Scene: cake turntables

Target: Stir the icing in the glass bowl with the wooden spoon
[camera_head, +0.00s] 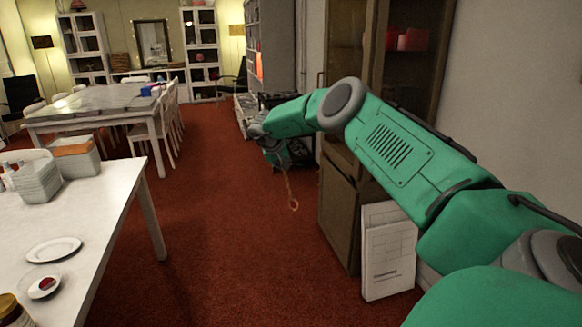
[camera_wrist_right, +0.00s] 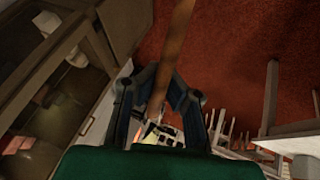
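My right arm reaches out over the floor in the head view. Its gripper (camera_head: 280,156) is dark and small there, with a thin wooden spoon (camera_head: 291,190) hanging below it. In the right wrist view the gripper (camera_wrist_right: 158,95) has its fingers closed about the brown handle of the spoon (camera_wrist_right: 178,45). The spoon's far end leaves that view at the top. A small dish with something red (camera_head: 45,286) stands on the white table at the left; I cannot tell whether it is the glass bowl. No icing can be made out. My left gripper is not in view.
The near white table (camera_head: 100,215) holds a plate (camera_head: 54,249), a jar (camera_head: 12,309) and grey boxes (camera_head: 38,182). A wooden cabinet (camera_head: 339,215) stands close to my right arm, with a white panel (camera_head: 388,252) against it. Open red carpet (camera_head: 225,235) lies between table and cabinet.

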